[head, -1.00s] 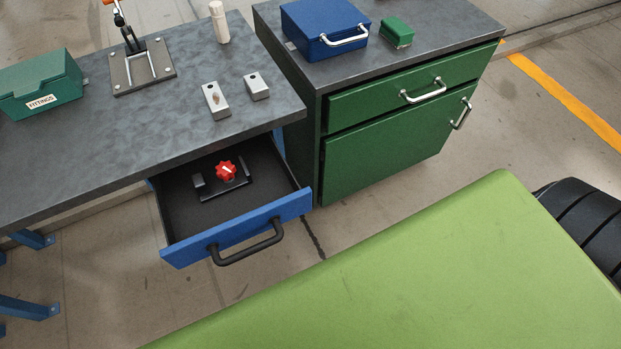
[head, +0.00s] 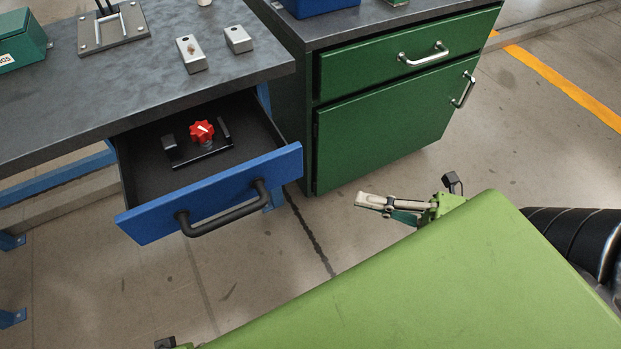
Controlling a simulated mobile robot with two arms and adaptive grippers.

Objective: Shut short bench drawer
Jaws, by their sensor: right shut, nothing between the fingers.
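The short bench drawer (head: 130,225) has a blue front and a black bar handle (head: 225,214). It stands pulled out under the grey bench top, its dark inside visible. A black fixture with a red star knob (head: 202,132) lies in it. My right gripper (head: 360,199) is to the right of the drawer, apart from it, over the floor in front of the green cabinet. Its fingers point left and are shut with nothing between them. My left gripper's fingers do not show; only a small dark and green part is at the bottom edge.
The bench top (head: 90,110) carries a green box (head: 20,45), a toggle clamp plate (head: 114,32) and two metal blocks (head: 191,54). A green cabinet (head: 395,115) with metal handles stands right of the drawer. The floor before the drawer is clear.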

